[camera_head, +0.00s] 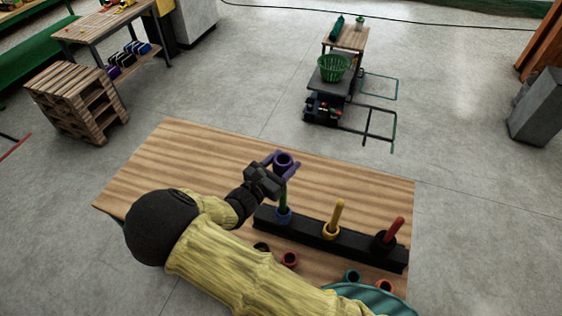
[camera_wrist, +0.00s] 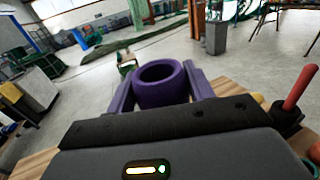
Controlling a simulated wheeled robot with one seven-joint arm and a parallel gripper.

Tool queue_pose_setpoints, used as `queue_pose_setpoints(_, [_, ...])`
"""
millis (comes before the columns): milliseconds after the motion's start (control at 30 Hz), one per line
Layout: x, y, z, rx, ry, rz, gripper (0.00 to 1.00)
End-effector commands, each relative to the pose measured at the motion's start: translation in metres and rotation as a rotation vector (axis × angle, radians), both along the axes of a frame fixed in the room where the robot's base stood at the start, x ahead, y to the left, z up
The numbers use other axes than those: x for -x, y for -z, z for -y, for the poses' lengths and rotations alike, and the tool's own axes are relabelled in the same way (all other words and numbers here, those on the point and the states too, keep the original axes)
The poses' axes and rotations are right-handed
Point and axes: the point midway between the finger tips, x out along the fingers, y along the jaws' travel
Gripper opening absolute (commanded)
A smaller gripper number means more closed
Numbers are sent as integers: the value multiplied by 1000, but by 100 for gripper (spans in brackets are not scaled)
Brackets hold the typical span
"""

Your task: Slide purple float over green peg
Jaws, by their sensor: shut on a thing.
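The purple float (camera_head: 284,168), a short open ring, is held between the two purple fingers of my gripper (camera_head: 282,159). In the wrist view the float (camera_wrist: 160,92) sits upright-looking between the fingers, its hole dark. The wrist view does not show the green peg.
The rack also bears a yellow peg (camera_head: 337,214) with a yellow float and a red peg (camera_head: 394,231) with a black float. The table's (camera_head: 200,150) back left is clear.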

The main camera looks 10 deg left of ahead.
Motion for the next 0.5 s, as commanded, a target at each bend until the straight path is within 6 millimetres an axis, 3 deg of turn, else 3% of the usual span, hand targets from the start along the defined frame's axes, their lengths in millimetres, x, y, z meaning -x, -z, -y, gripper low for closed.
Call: queue_pose_setpoints(500, [4,26,-6,0,-13,1,27])
